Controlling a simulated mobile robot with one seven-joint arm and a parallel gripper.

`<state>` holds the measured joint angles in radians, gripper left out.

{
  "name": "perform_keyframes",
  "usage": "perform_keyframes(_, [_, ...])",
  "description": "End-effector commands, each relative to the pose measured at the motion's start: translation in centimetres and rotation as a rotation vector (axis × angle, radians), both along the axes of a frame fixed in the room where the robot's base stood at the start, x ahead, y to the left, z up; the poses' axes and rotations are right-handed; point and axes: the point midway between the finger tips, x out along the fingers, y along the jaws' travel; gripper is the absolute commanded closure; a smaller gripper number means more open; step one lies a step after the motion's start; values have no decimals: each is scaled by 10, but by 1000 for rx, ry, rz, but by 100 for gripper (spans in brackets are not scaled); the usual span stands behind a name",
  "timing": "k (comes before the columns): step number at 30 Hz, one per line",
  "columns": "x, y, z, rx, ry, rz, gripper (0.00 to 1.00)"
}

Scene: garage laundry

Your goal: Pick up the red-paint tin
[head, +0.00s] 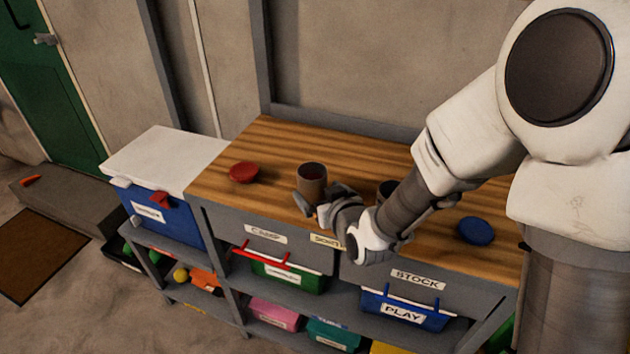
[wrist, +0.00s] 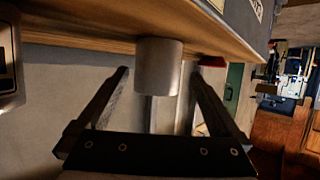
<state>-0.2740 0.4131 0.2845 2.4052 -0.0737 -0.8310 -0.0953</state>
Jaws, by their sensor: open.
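The red-paint tin (head: 312,184) is a grey-brown open can with dark red inside, standing upright on the wooden bench top. In the wrist view the grey tin (wrist: 158,66) appears between the two finger tips, with a gap visible on each side. My gripper (head: 310,204) is open at the tin's near side, low over the bench; one finger shows at its front left. The gripper's two fingers (wrist: 160,76) show spread apart in the wrist view. Whether either finger touches the tin cannot be told.
A second dark tin (head: 386,188) stands to the right, partly hidden behind my arm. A red lid (head: 243,172) lies left of the red-paint tin, and a blue lid (head: 475,230) lies far right. A blue box with a white lid (head: 160,160) adjoins the bench (head: 275,135) at left.

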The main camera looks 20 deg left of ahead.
Motion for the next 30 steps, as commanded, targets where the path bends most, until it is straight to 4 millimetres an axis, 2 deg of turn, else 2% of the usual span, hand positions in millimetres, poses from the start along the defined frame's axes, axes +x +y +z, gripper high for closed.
perform_keyframes(5, [8,6,-4,0,0,0,0])
perform_keyframes(15, [42,28,-19,1,1,1,0])
perform_keyframes(24, [45,30,-19,1,0,0,0])
perform_keyframes(30, [45,30,-19,1,0,0,36])
